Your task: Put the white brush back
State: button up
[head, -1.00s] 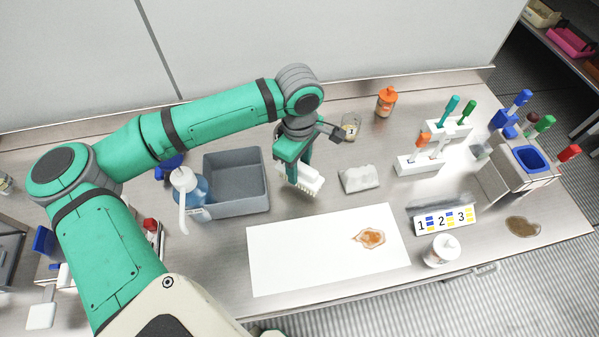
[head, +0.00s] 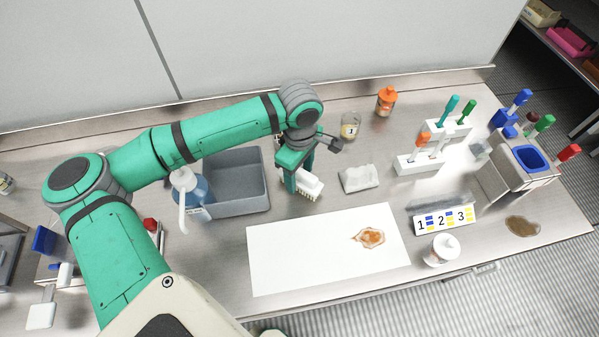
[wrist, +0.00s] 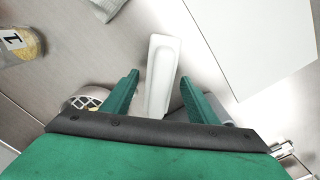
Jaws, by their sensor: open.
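The white brush (head: 311,187) lies on the table just right of the grey bin, bristles showing in the head view. In the wrist view its smooth white body (wrist: 162,72) runs lengthwise between my fingers. My gripper (head: 299,182) is over the brush from above. In the wrist view my gripper (wrist: 159,80) is open, with one finger on each side of the brush and a visible gap on both sides. The near end of the brush is hidden behind the gripper body.
The grey bin (head: 240,206) and a blue pump bottle (head: 193,196) stand close on the left. A whitish block (head: 360,179) sits to the right. A white sheet (head: 300,256) with an orange-brown spill (head: 370,238) lies in front. A labelled jar (head: 350,126) stands behind.

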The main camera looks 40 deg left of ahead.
notch_tip(320, 180, up, 12)
jog(key=shift+r, duration=0.15)
dwell(0.5)
dwell(0.4)
